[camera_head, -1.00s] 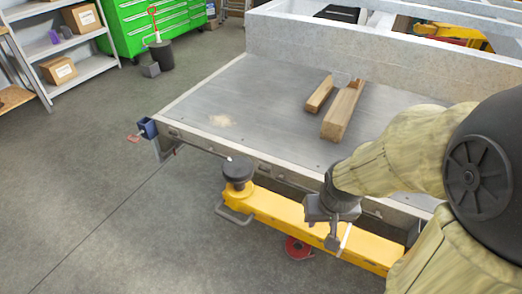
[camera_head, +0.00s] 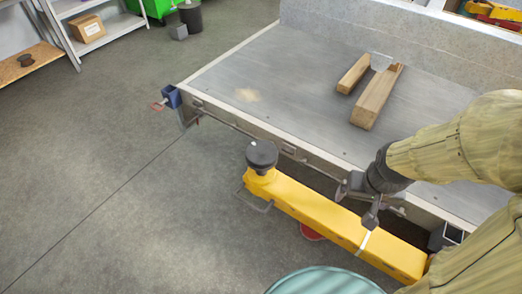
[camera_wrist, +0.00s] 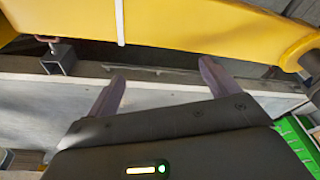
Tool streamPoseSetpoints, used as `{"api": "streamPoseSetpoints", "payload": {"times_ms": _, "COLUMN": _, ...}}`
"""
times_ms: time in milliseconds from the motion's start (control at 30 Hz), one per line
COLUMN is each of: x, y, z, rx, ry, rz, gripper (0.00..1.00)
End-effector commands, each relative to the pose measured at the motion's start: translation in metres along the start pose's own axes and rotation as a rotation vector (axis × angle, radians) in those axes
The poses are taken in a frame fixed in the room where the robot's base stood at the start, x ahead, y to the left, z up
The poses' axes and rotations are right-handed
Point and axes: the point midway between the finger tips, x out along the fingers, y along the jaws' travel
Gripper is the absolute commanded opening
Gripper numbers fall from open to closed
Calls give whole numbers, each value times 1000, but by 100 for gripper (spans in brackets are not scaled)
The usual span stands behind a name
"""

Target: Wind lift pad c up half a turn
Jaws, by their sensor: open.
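A yellow lift arm (camera_head: 320,207) runs along the front of the trailer frame. A round black pad (camera_head: 262,154) stands upright on its left end; no letter shows on it. My gripper (camera_head: 362,202) is near the right part of the yellow arm, apart from the pad and to its right. In the wrist view my gripper (camera_wrist: 162,72) has its two fingers wide apart with nothing between them. The yellow arm (camera_wrist: 190,22) crosses the top of that view, beyond the fingertips. A dark rounded part (camera_wrist: 313,60) at the right edge may be the pad.
The grey trailer deck (camera_head: 300,95) lies behind the arm, with two wood blocks (camera_head: 377,97) on it. A blue bracket (camera_head: 172,96) sticks out at its left corner. A red round thing (camera_head: 312,232) is partly hidden below the arm.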

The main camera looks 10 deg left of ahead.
Motion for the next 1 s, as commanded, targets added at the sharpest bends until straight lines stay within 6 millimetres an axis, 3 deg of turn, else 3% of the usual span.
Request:
{"api": "streamPoseSetpoints", "payload": {"times_ms": 33, "x": -18, "y": 0, "z": -4, "rx": 3, "ry": -3, "rz": -1, "gripper": 97}}
{"api": "streamPoseSetpoints", "payload": {"times_ms": 200, "x": -58, "y": 0, "z": -12, "rx": 19, "ry": -24, "rz": -5, "gripper": 98}}
{"api": "streamPoseSetpoints", "payload": {"times_ms": 500, "x": -97, "y": 0, "z": -12, "rx": 106, "ry": -143, "rz": -34, "gripper": 98}}
{"api": "streamPoseSetpoints", "payload": {"times_ms": 633, "x": -95, "y": -3, "z": -1, "rx": 208, "ry": -271, "rz": -75, "gripper": 98}}
{"api": "streamPoseSetpoints", "payload": {"times_ms": 1000, "x": -54, "y": -36, "z": 36, "rx": 590, "ry": -696, "rz": -304, "gripper": 98}}
